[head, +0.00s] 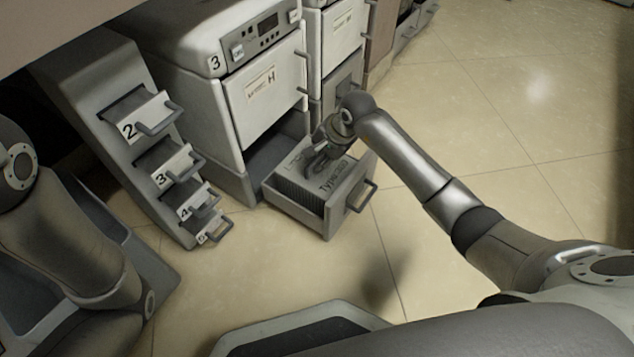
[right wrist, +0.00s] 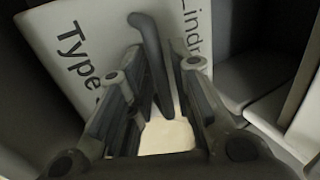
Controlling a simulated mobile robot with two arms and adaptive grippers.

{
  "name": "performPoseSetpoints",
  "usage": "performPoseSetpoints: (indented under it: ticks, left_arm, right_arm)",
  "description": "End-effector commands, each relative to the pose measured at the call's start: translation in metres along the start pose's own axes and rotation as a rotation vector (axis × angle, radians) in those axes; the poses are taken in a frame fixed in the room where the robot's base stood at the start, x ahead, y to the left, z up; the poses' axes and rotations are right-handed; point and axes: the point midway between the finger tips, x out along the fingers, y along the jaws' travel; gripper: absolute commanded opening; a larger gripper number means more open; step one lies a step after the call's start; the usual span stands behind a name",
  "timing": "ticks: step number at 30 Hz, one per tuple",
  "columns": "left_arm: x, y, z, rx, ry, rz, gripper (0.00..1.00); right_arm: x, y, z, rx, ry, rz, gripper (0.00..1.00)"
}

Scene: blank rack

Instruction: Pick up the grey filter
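The grey filter (head: 296,190) sits in the open bottom drawer, with ridged sides and a pale printed top. In the right wrist view its lettered top (right wrist: 85,40) and dark bar handle (right wrist: 150,55) show. My right gripper (head: 318,158) is down at the top of the filter. In the right wrist view the gripper (right wrist: 158,85) has its fingers apart, one on each side of the handle. The handle looks nearer the right-hand finger; I cannot tell whether they touch. My left gripper is out of view.
The drawer (head: 328,222) is pulled out from the white cabinet marked 3 (head: 262,100). A slanted rack with numbered slots and handles (head: 150,115) stands to its left. Tiled floor (head: 500,110) is open on the right.

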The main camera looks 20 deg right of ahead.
Motion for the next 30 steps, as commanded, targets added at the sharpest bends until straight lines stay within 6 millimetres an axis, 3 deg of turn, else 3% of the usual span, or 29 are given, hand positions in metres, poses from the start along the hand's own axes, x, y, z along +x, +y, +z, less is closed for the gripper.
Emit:
performPoseSetpoints:
  ticks: [10,15,30]
  left_arm:
    - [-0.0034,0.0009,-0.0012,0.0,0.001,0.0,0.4]
    - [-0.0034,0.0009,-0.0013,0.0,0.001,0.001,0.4]
    - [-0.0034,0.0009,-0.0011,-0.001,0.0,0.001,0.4]
  right_arm:
    - [0.0049,-0.0005,-0.0004,0.0,0.001,0.0,0.21]
    - [0.0049,-0.0005,-0.0002,0.0,0.001,0.0,0.0]
    - [0.0039,-0.0017,-0.0004,0.0,0.001,-0.004,0.0]
